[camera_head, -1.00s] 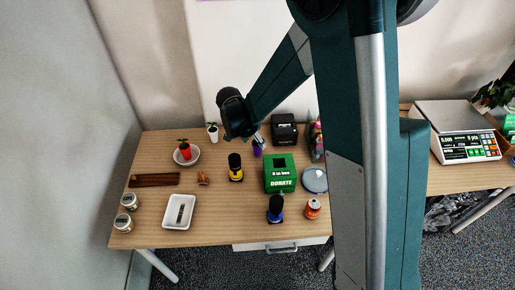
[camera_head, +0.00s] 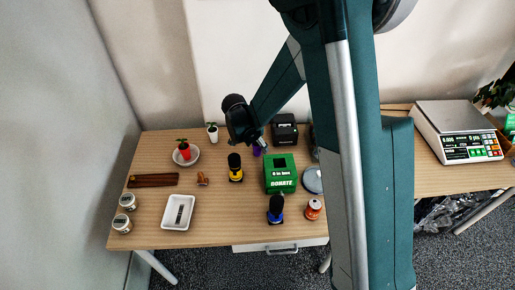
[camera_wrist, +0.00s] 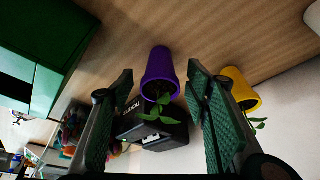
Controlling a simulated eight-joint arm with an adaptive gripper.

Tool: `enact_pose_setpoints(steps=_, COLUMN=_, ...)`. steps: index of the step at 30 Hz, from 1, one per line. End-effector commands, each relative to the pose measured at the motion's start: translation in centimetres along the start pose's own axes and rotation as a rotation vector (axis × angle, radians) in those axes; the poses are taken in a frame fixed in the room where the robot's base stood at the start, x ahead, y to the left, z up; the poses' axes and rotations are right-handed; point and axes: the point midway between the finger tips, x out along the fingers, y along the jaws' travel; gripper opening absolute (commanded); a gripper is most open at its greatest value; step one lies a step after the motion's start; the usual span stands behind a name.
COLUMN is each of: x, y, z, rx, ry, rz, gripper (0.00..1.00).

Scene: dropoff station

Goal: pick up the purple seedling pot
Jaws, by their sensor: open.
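The purple seedling pot (camera_wrist: 159,72) with a small green plant stands on the table in the wrist view, ahead of and between the two fingers. In the head view, only a bit of the purple pot (camera_head: 257,150) shows beside my gripper. My gripper (camera_wrist: 160,82) is open and empty, with one green-padded finger on each side of the pot's line. In the head view, my gripper (camera_head: 264,145) is at the back of the table by the pot. I cannot tell how far the fingertips are from the pot.
A yellow pot (camera_wrist: 240,88) with a plant stands just right of the right finger in the wrist view. A black printer (camera_wrist: 150,125) is behind the purple pot. The green donation box (camera_head: 280,173) stands close by. A red pot (camera_head: 185,150) sits in a white bowl further left.

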Motion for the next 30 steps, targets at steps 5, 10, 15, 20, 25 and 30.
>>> enact_pose_setpoints(steps=5, x=0.0, y=0.0, z=0.0, rx=0.000, ry=0.000, rz=0.000, gripper=0.34)
enact_pose_setpoints(steps=10, x=0.0, y=0.0, z=0.0, rx=0.000, ry=0.000, rz=0.000, gripper=0.17)
enact_pose_setpoints(steps=15, x=0.0, y=0.0, z=0.0, rx=0.000, ry=0.000, rz=0.000, gripper=0.17)
enact_pose_setpoints(steps=20, x=-0.2, y=0.0, z=-0.1, rx=0.000, ry=0.000, rz=0.000, gripper=0.17)
enact_pose_setpoints(steps=25, x=-1.1, y=0.0, z=-0.4, rx=0.000, ry=0.000, rz=0.000, gripper=0.17)
enact_pose_setpoints(steps=30, x=-2.9, y=0.0, z=-1.2, rx=0.000, ry=0.000, rz=0.000, gripper=0.17)
